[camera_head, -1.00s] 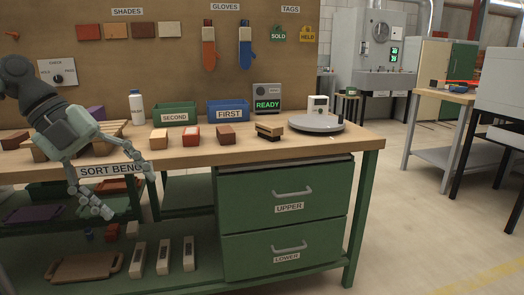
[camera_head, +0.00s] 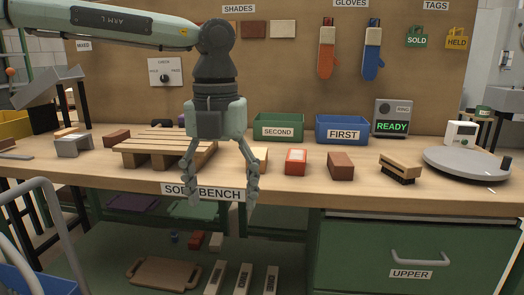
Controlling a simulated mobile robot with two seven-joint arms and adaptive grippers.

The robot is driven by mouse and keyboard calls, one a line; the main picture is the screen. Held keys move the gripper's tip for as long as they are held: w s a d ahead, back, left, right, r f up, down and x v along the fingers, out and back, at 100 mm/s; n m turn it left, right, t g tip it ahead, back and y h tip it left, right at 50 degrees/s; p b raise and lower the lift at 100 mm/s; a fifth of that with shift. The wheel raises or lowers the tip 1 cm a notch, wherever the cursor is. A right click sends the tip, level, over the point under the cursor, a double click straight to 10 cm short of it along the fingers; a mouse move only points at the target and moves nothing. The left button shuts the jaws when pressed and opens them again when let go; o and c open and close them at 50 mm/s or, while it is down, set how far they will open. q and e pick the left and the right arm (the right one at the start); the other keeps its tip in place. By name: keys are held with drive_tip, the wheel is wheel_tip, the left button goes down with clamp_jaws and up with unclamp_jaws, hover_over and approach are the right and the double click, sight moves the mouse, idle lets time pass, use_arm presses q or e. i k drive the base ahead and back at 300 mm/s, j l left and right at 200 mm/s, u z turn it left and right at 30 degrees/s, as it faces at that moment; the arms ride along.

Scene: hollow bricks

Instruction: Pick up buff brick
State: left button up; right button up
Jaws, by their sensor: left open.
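The buff brick (camera_head: 261,155) stands on the sort bench (camera_head: 318,188), left of a red brick with a pale label (camera_head: 295,162). Its left part is hidden behind a finger of my left gripper (camera_head: 222,197). That gripper points straight down with its two fingers spread and nothing between them. It shows in front of the bench's front edge, just left of the buff brick. I cannot tell its exact distance from the brick. My right gripper is not in view.
A brown brick (camera_head: 340,166) stands right of the red one, then a brush-like block (camera_head: 400,168) and a round turntable (camera_head: 467,165). Green (camera_head: 278,129) and blue (camera_head: 342,131) bins stand behind. A wooden pallet (camera_head: 150,153) lies to the left.

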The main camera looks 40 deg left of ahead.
sight(261, 153)
drive_tip(key=i+j, duration=0.9)
drive_tip(key=i, duration=0.2)
